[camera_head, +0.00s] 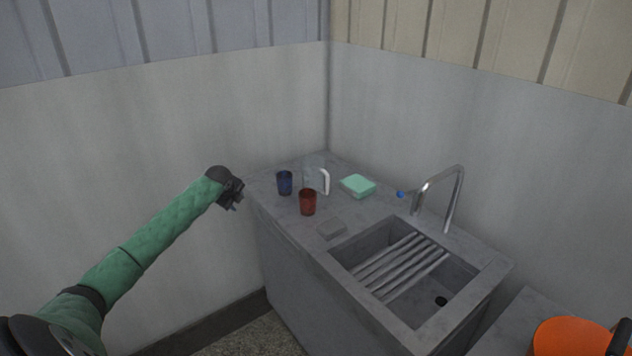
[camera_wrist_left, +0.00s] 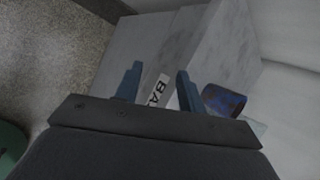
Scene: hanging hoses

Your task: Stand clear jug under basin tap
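The clear jug (camera_head: 312,174) with a white handle stands upright on the grey counter (camera_head: 280,217) near the back corner. A pale see-through edge beside the blue cup in the left wrist view (camera_wrist_left: 258,127) may be part of it. The basin (camera_head: 420,300) with a ribbed rack is at the counter's right. The curved metal tap (camera_head: 455,190) rises behind the basin, with a blue-tipped lever at its left. My right gripper is not in view.
A blue cup (camera_head: 285,183) and a red cup (camera_head: 307,203) stand close in front of the jug. A green sponge (camera_head: 357,186) lies to its right, and a grey block (camera_head: 331,228) lies before the basin. An orange bucket (camera_head: 572,338) is at lower right. Walls close the back.

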